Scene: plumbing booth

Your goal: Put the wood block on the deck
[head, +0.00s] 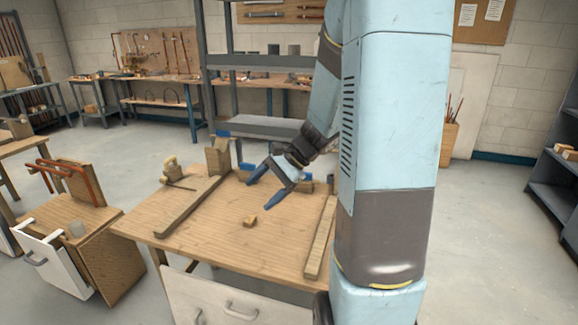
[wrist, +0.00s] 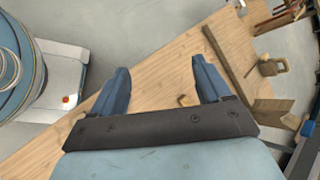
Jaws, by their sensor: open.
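A small wood block (head: 250,221) lies on the wooden top of the workbench (head: 205,235), near its middle. In the wrist view the wood block (wrist: 183,100) shows in the gap between my fingers, partly hidden by the dark gripper body. My gripper (head: 258,196) is above the bench, just above and beyond the block, with its blue fingers spread and nothing between them. It is also open in the wrist view (wrist: 160,63). I cannot tell which surface is the deck.
A long wooden bar (head: 195,205) lies left of the block, and another bar (head: 320,238) lies right, beside my arm. A wooden mallet-like tool (head: 172,172) and an upright block (head: 217,157) stand at the back. A cabinet with red pipes (head: 75,180) stands left.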

